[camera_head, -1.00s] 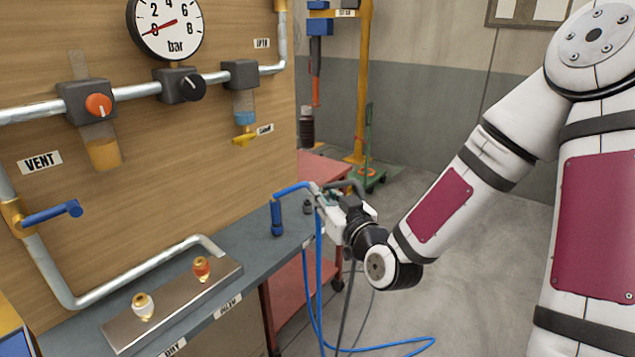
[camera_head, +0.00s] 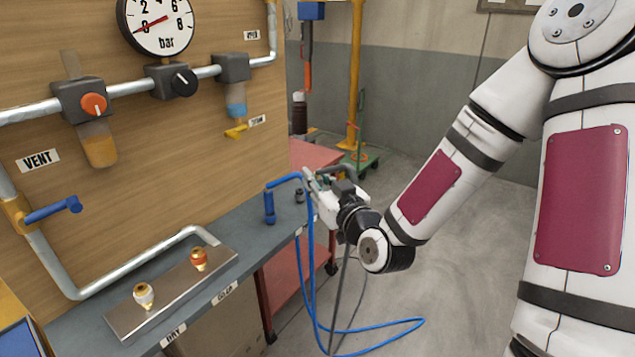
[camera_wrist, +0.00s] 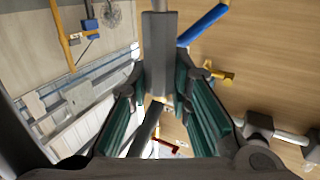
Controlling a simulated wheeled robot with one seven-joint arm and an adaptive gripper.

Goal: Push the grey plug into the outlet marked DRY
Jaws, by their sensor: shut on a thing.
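My gripper (camera_head: 314,190) is above the far right end of the bench, well to the right of the outlets. In the wrist view its teal-padded fingers are shut on a dark grey plug (camera_wrist: 160,55). A dark hose (camera_wrist: 146,130) shows below it. In the head view the plug is mostly hidden by the gripper, and a grey hose (camera_head: 338,300) hangs beneath. The DRY outlet (camera_head: 144,295), with a cream ring, stands on the near end of the metal plate (camera_head: 125,322), behind the DRY label (camera_head: 174,335). Nothing is in it.
A second outlet with an orange ring (camera_head: 199,259) stands near the OILED label (camera_head: 224,293). A blue plug (camera_head: 269,206) is upright at the bench's far end. Its blue hose (camera_head: 305,255) loops beside my gripper to the floor. A blue-handled valve (camera_head: 52,211) sticks out at left.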

